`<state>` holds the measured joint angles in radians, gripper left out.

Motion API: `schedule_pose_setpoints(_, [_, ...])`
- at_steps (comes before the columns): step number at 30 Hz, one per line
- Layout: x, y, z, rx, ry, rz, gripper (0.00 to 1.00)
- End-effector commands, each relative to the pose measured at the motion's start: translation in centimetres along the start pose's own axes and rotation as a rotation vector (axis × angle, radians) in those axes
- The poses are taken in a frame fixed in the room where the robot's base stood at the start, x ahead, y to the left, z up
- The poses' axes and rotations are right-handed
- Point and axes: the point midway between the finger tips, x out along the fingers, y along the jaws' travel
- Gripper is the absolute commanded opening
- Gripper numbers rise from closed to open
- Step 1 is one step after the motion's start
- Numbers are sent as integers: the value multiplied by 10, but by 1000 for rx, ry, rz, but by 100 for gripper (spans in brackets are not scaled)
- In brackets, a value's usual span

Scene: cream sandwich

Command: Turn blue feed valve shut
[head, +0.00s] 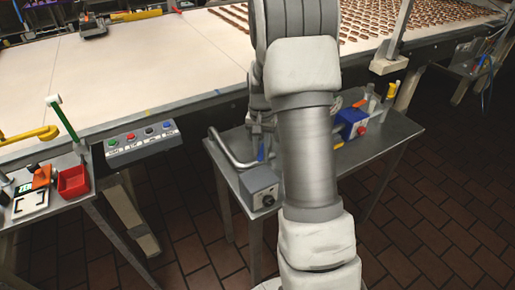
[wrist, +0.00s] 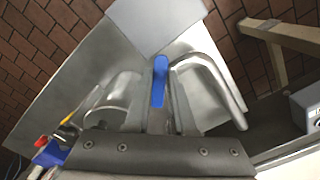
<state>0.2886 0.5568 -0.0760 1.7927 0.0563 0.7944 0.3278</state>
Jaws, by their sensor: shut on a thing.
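The blue feed valve's handle (wrist: 160,82) is a narrow blue lever standing out from between my fingers in the wrist view. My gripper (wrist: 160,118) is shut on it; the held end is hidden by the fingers. A bent silver pipe (wrist: 212,72) curves just to the right of the handle. In the head view only a small blue bit of the handle (head: 261,149) shows, above the steel side table, beside the same pipe (head: 226,152). My arm covers most of the valve there, so the valve body and its exact angle cannot be told.
The steel side table (head: 395,140) carries a grey box with a black knob (head: 262,190) and a blue box with a red part (head: 350,123). A conveyor (head: 170,60) runs behind. A button panel (head: 143,141) and a left table with a red bin (head: 73,181) stand left.

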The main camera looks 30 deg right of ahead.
Motion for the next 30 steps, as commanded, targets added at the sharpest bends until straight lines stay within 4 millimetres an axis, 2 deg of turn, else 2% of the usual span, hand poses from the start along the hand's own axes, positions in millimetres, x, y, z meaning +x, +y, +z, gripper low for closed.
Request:
schedule_pose_setpoints(18, [-1, 24, -7, -551, 1, 0, 0])
schedule_pose_setpoints(30, [-1, 30, -12, -739, 1, 1, 0])
